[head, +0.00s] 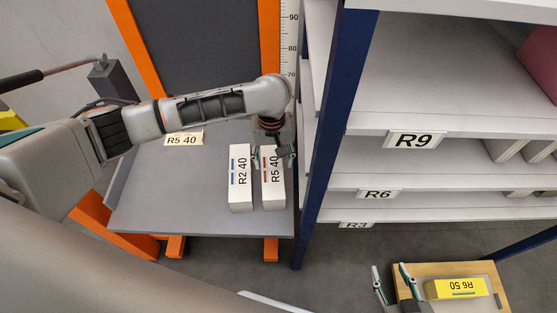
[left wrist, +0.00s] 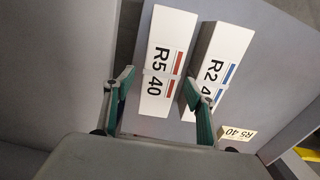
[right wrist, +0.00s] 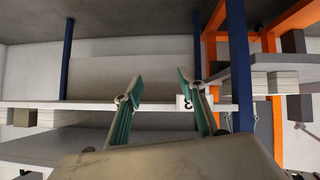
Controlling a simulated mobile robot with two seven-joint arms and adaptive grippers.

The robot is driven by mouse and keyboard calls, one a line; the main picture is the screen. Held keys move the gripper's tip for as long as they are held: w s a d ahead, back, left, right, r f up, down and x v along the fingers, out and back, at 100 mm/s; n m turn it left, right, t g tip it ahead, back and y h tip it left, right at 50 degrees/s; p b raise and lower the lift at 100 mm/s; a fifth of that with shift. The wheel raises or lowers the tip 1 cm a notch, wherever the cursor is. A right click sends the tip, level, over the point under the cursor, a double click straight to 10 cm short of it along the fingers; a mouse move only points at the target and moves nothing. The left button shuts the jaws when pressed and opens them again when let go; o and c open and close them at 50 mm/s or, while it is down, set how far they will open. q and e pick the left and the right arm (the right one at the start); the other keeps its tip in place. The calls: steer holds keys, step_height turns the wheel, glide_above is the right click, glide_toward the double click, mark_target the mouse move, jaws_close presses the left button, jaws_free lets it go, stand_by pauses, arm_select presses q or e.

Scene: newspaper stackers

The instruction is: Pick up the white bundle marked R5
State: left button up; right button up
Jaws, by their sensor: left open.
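The white bundle marked R5 40 (head: 272,192), with red stripes, lies on the grey platform near its right edge. It also shows in the left wrist view (left wrist: 168,50). The white bundle marked R2 40 (head: 240,190), with blue stripes, lies close on its left, with a narrow gap between them. My left gripper (head: 273,156) is open at the far part of the R5 bundle. In the left wrist view its fingertips (left wrist: 157,84) appear on either side of that bundle, one at the gap; I cannot tell their height. My right gripper (head: 390,268) is open and empty.
A pale yellow label reading R5 40 (head: 184,139) is at the platform's back left. A blue shelf post (head: 335,130) stands right of the platform, beside shelves marked R9 (head: 413,140) and R6. A yellow bundle marked R6 50 (head: 455,288) lies at the lower right.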

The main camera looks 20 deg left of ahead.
mark_target(272, 169)
arm_select(q)
steer(key=shift+w+a, duration=0.1)
steer(key=shift+w, duration=0.2)
steer(key=f, duration=0.1)
steer(key=f+b, duration=0.1)
steer(key=shift+s+f, duration=0.25)
steer(key=shift+f, duration=0.05)
steer(key=shift+a+f+b, duration=0.1)
steer(key=shift+f+b, duration=0.2)
steer(key=shift+b, duration=0.15)
steer(key=f+b, duration=0.2)
steer(key=f, duration=0.1)
steer(key=shift+s+a+f, duration=0.1)
steer(key=shift+s+f, duration=0.1)
steer(key=shift+w+f+b, duration=0.2)
steer(key=shift+f+b, duration=0.4)
steer(key=shift+w+r, duration=0.1)
steer(key=shift+r, duration=0.15)
jaws_close()
arm_select(e)
steer(key=shift+a+f+y, duration=0.3)
steer(key=shift+a+f, duration=0.2)
steer(key=shift+a, duration=0.3)
